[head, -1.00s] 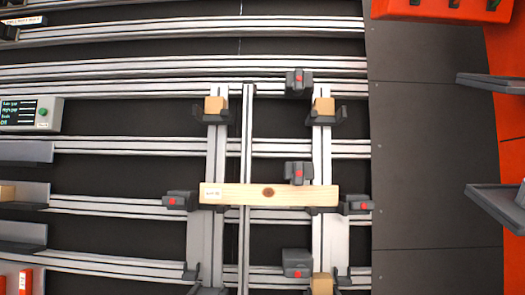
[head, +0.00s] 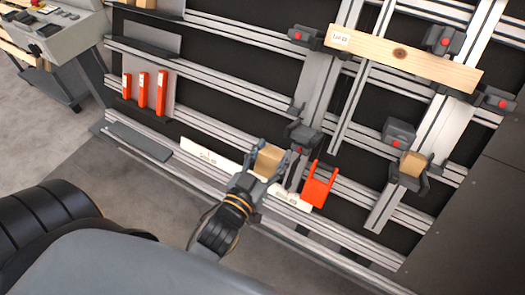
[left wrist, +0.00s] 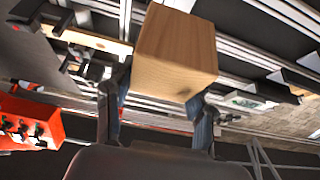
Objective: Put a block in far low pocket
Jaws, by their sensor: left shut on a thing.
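In the head view my left gripper (head: 272,161) is shut on a light wooden block (head: 269,158), held near the foot of the frame's left upright. The left wrist view shows the same block (left wrist: 176,52) large between the two fingers, tilted. Another wooden block (head: 413,165) sits in the grey low pocket (head: 407,181) on the right upright. The low pocket by the left upright is hard to make out behind my gripper and the held block. My right gripper is not in view.
A long board (head: 420,62) spans the uprights above. An orange two-pronged piece (head: 318,187) is just right of my gripper. Several orange bars (head: 144,90) stand at left.

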